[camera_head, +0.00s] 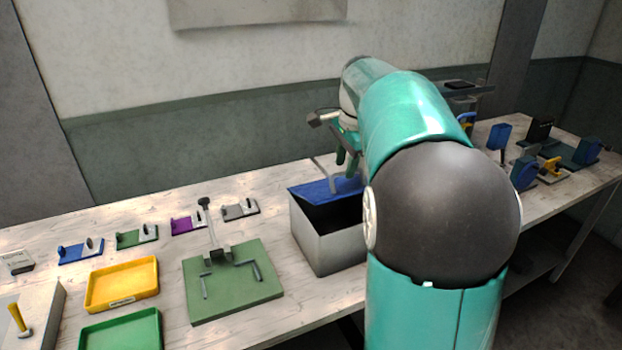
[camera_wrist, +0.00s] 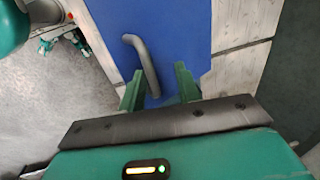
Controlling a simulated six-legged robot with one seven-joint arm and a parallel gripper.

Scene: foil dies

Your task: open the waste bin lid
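The waste bin (camera_head: 328,246) is a grey box on the bench, partly hidden by my arm. Its blue lid (camera_head: 312,191) is tilted up at an angle, and the dark inside shows below it. A grey bent handle (camera_head: 325,172) stands on the lid. My gripper (camera_head: 346,160) is above the lid, close to the handle. In the wrist view, the blue lid (camera_wrist: 183,35) fills the middle, and the handle (camera_wrist: 146,65) reaches down between the two green fingers of my gripper (camera_wrist: 159,88). The fingers are apart, with space beside the handle. Contact cannot be told.
Left of the bin are a green fixture (camera_head: 235,285) with an upright lever, a yellow tray (camera_head: 122,284), a green tray (camera_head: 122,332) and several small coloured holders along the back. Blue and dark devices (camera_head: 525,172) stand at the right. A wall runs behind the bench.

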